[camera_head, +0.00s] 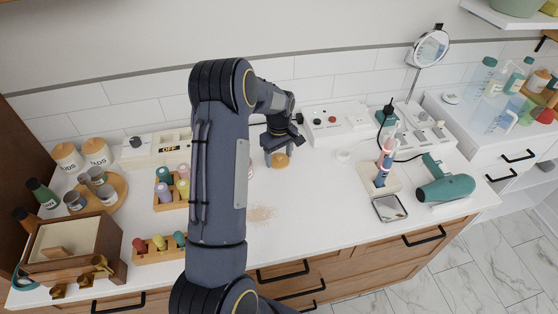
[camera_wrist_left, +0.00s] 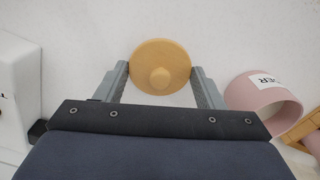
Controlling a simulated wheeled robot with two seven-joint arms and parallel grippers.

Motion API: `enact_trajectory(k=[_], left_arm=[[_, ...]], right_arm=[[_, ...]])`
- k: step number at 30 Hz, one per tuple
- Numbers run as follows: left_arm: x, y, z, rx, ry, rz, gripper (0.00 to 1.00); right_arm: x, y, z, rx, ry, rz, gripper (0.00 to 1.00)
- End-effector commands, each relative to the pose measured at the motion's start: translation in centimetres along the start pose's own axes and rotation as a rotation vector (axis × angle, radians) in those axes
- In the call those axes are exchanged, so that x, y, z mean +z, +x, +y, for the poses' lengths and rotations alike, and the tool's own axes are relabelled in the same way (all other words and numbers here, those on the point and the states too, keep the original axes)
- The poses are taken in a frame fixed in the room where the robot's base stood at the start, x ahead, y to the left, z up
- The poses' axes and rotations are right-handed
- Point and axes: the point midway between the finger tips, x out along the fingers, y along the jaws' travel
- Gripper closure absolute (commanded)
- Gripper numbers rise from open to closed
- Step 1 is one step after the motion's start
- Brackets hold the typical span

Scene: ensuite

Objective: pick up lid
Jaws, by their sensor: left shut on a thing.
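The lid (camera_head: 281,161) is a round light-wood disc with a small knob, near the middle of the white counter in the head view. I cannot tell whether the lid touches the counter. A pink open jar with a label (camera_wrist_left: 262,100) lies right of the gripper in the wrist view; my arm mostly hides it in the head view. My right gripper is not in view.
Beige powder (camera_head: 262,214) is spilled on the counter. Wooden racks with bottles (camera_head: 170,203) and an open wooden box (camera_head: 70,262) stand left. The counter (camera_head: 310,205) is clear front-centre.

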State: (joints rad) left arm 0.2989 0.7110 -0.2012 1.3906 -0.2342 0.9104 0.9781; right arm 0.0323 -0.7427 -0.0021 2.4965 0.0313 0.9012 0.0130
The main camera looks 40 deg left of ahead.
Motion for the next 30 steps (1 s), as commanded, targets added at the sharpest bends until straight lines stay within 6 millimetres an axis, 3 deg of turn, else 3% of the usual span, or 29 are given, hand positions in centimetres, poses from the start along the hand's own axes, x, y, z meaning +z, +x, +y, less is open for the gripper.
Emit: enact_trajectory(k=[11,16,20,28,30], left_arm=[[0.0,-0.1,0.0,0.001,0.0,0.0,0.6],[-0.1,-1.2,0.1,0.002,0.0,0.002,0.6],[0.0,-3.1,0.1,0.004,0.001,0.003,0.6],[2.8,-9.1,-4.2,0.008,0.002,0.003,0.6],[3.9,-9.8,-5.8,0.005,0.002,0.001,0.6]], right_arm=[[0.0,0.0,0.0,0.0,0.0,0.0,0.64],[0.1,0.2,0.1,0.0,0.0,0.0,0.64],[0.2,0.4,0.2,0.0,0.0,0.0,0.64],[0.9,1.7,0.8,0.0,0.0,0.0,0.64],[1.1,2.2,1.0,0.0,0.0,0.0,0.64]])
